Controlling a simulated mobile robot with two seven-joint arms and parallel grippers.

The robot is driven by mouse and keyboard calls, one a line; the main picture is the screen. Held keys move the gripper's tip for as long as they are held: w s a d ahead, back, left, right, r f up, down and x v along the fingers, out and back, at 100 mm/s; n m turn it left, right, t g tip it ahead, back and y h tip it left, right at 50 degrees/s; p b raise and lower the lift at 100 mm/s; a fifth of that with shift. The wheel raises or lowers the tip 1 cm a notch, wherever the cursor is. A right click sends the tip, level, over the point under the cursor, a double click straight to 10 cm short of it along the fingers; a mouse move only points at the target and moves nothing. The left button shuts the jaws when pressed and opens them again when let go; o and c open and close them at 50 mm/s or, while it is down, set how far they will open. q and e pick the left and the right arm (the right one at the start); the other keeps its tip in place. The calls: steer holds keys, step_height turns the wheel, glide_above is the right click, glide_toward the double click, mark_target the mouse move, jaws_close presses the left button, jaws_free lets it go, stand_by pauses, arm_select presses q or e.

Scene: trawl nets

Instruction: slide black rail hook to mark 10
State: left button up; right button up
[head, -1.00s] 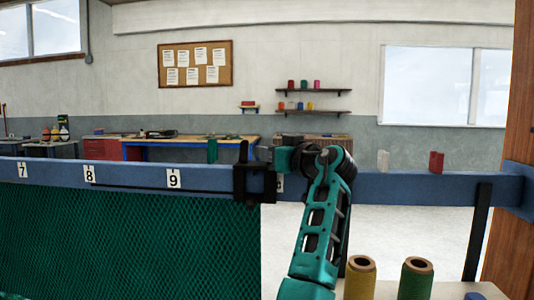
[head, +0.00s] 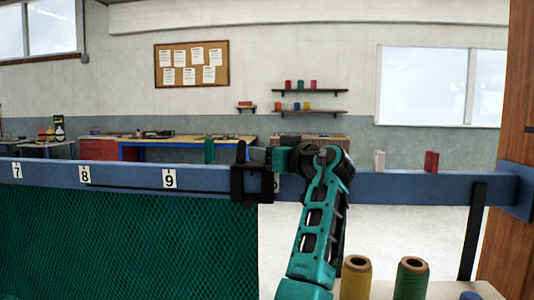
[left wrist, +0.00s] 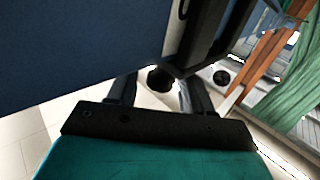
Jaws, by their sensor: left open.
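The black rail hook (head: 237,184) sits around the blue rail (head: 398,188), to the right of the 9 plate (head: 169,179). A sliver of a number plate (head: 277,184), which looks like the 10, shows just right of the hook; my arm hides most of it. My left gripper (head: 257,155) is at the hook's top, pointing left. In the left wrist view its fingers (left wrist: 160,88) are apart, with a dark round knob (left wrist: 160,78) between or just beyond the tips; contact cannot be told. My right gripper is out of view.
The green net (head: 120,240) hangs below the rail, left of the hook. A white clip (head: 379,160) and a red clip (head: 431,161) sit on the rail at right. Yellow (head: 356,280) and green (head: 412,280) spools stand in the lower right foreground.

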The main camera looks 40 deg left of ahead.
arm_select(q)
steer(key=b+v, duration=0.1)
steer(key=v, duration=1.1)
steer(key=shift+s+d, duration=0.15)
steer(key=shift+d, duration=0.2)
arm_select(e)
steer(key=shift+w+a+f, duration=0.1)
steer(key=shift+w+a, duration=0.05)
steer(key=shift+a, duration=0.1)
arm_select(q)
steer(key=shift+c, duration=0.2)
